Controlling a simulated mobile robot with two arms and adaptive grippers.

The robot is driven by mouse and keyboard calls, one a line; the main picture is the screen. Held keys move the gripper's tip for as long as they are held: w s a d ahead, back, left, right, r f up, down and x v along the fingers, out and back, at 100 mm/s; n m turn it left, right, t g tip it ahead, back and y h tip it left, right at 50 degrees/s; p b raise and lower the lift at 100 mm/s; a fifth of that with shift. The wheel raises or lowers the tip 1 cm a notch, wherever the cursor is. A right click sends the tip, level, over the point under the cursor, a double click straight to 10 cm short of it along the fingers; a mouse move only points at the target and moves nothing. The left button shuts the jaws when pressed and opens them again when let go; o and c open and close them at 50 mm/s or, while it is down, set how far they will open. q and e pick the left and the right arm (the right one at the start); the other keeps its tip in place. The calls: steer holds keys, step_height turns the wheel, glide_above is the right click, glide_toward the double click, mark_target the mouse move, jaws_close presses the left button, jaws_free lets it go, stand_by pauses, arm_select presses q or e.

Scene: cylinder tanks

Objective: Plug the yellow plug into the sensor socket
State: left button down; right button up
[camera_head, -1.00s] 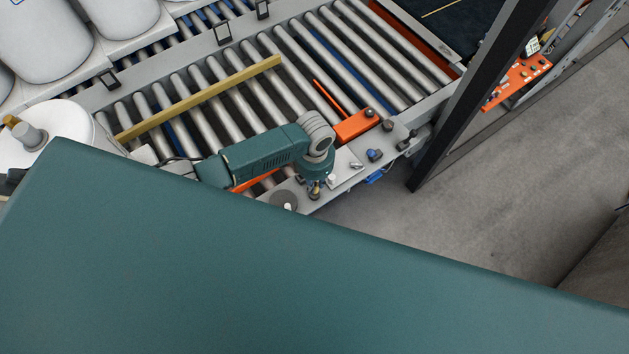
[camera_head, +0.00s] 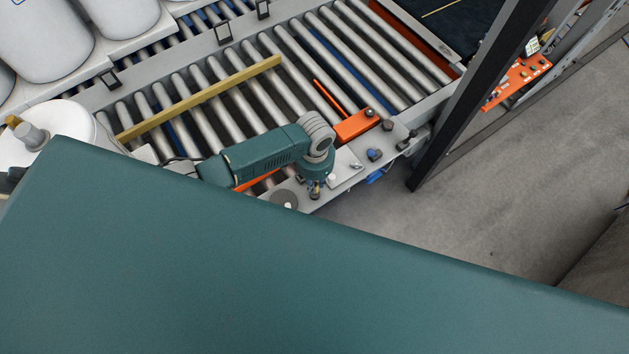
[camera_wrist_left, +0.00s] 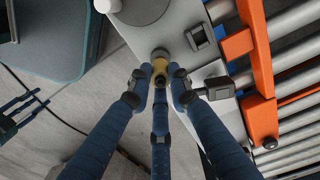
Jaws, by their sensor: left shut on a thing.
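My left gripper (camera_head: 315,190) points down at the front edge of the grey plate beside the roller conveyor. In the left wrist view its blue fingers (camera_wrist_left: 160,75) are shut on the yellow plug (camera_wrist_left: 160,66). A round grey metal end (camera_wrist_left: 159,53) shows just beyond the plug, at the plate's edge. I cannot tell whether it belongs to the plug or to the sensor socket, nor whether the plug is seated. In the head view the plug is mostly hidden by the gripper.
A yellow bar (camera_head: 200,97) lies across the rollers. A dark post (camera_head: 470,105) stands at right. The floor (camera_head: 470,200) beyond the plate is clear.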

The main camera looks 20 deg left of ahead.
arm_select(q)
steer(key=shift+f+b, duration=0.75)
steer(key=shift+f, duration=0.55)
steer(key=c, duration=1.5)
jaws_free()
steer(key=shift+c, duration=0.2)
steer(key=shift+r, duration=0.1)
steer(key=shift+r, duration=0.15)
step_height(320, 180, up, 12)
steer(key=shift+f, duration=0.2)
